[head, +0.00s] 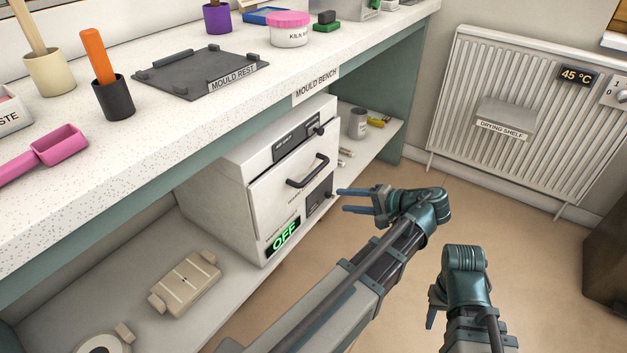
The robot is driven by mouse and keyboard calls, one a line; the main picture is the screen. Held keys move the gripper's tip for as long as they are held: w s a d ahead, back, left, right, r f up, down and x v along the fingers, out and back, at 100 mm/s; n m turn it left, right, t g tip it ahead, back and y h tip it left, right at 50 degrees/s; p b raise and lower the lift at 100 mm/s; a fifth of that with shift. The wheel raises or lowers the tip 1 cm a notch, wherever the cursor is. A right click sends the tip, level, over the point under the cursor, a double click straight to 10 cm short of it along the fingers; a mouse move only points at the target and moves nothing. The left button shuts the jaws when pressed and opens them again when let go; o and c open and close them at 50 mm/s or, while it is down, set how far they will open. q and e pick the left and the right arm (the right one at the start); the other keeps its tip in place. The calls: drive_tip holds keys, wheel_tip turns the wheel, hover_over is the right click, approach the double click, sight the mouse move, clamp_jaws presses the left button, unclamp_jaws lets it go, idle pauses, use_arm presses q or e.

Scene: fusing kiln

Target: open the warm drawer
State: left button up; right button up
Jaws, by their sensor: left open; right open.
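A white cabinet (222,195) stands on the shelf under the mould bench. Its drawer front (273,192) carries a black bar handle (308,172) and looks flush with the cabinet, so the drawer appears shut. A green lit "OFF" display (284,236) sits low on the front. My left gripper (343,201) is open and empty, just right of and below the handle in the picture, apart from it, its fingers pointing left toward the cabinet front. My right gripper (431,308) is at lower right, away from the cabinet; its fingers are partly hidden, and nothing shows in them.
The bench top (160,130) overhangs the cabinet. A beige mould (185,282) lies on the lower shelf to the left, and a grey can (358,124) stands to the right. A white radiator (520,110) is on the right wall. The floor before the cabinet is clear.

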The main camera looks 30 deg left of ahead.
sight(316, 174)
use_arm(q)
wheel_tip(316, 174, up, 5)
drive_tip(key=w+d+y, duration=0.2)
drive_tip(key=y, duration=0.1)
drive_tip(key=a+f+b, duration=0.1)
drive_tip(key=a, duration=0.3)
drive_tip(key=a+f+b, duration=0.1)
drive_tip(key=a, duration=0.4)
drive_tip(key=a+f, duration=0.1)
drive_tip(key=a, duration=0.4)
drive_tip(key=shift+w+b, duration=0.25)
drive_tip(key=shift+b, duration=0.15)
clamp_jaws()
idle(0.6)
